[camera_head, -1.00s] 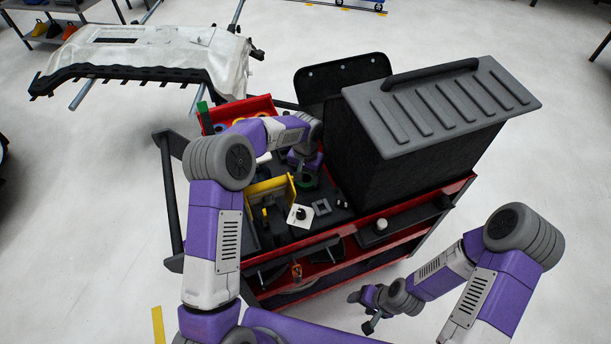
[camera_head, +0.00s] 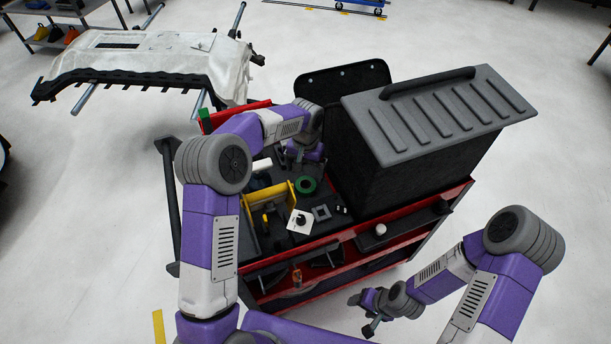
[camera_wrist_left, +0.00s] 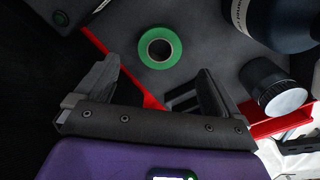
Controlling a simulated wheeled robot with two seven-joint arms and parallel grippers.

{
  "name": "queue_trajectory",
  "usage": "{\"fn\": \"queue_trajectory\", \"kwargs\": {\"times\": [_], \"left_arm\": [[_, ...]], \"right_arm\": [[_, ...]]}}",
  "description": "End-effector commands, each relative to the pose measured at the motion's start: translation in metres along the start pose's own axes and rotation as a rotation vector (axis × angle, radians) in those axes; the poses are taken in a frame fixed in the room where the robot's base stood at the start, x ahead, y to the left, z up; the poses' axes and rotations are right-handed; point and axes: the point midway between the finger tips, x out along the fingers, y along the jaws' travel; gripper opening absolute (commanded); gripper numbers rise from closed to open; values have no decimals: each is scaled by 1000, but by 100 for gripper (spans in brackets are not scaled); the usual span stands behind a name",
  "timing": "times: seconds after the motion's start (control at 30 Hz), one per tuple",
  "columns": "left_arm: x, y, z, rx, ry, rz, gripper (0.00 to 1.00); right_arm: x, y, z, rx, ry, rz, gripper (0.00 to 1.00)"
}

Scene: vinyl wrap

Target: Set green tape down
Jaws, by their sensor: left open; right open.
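The green tape (camera_head: 306,185) is a flat green roll lying on the dark top of the red cart (camera_head: 300,242). It also shows in the left wrist view (camera_wrist_left: 160,48), flat on the surface, ahead of and apart from the fingers. My left gripper (camera_wrist_left: 150,85) is open and empty. In the head view my left gripper (camera_head: 300,156) is over the cart, just behind the tape, its fingers partly hidden by the arm. My right gripper (camera_head: 370,312) hangs in front of the cart over the floor, open and away from the tape.
A large black box with a grey ribbed lid (camera_head: 440,110) stands on the cart's right. A yellow holder (camera_head: 268,203), a white piece (camera_head: 300,221) and a grey square frame (camera_head: 321,212) lie near the tape. A dark bottle (camera_wrist_left: 275,20) and a dark white-capped container (camera_wrist_left: 275,88) stand close by.

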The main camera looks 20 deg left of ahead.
Motion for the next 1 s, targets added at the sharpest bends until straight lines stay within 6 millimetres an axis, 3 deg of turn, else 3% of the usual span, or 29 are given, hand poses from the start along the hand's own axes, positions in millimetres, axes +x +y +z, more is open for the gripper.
{"fn": "queue_trajectory", "kwargs": {"times": [0.1, 0.3, 1.0], "left_arm": [[-26, 0, 0, 1, 3, -1, 96], [-49, 0, 0, 0, 1, 0, 96], [-59, 0, 0, 1, 0, 0, 96]], "right_arm": [[-7, -3, 0, 0, 0, 0, 60], [-11, -4, 0, 0, 0, 0, 60], [-18, -6, 1, 0, 0, 0, 60]]}}
